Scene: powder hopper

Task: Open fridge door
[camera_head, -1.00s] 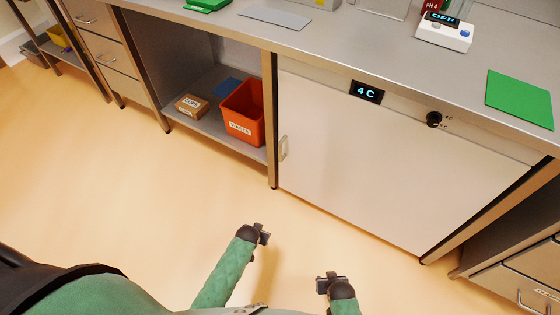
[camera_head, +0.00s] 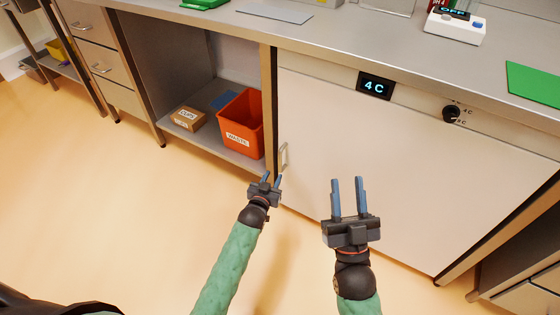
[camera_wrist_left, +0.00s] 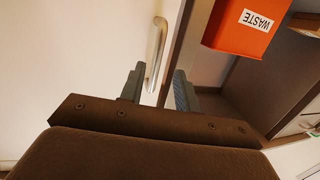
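The white fridge door (camera_head: 370,160) sits under the counter, shut, with a 4C display (camera_head: 375,86) and a knob above it. Its small metal handle (camera_head: 284,157) is upright at the door's left edge. My left gripper (camera_head: 272,180) is open just below and in front of the handle. In the left wrist view the handle (camera_wrist_left: 156,52) shows just beyond the open, empty fingers (camera_wrist_left: 157,90); I cannot tell whether they touch it. My right gripper (camera_head: 347,192) is open and empty, in front of the door's middle.
An orange waste bin (camera_head: 241,125) and a cardboard box (camera_head: 188,119) stand on the open shelf left of the fridge. The bin also shows in the left wrist view (camera_wrist_left: 240,30). A metal post (camera_head: 269,110) separates shelf and door. The floor (camera_head: 120,210) in front is clear.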

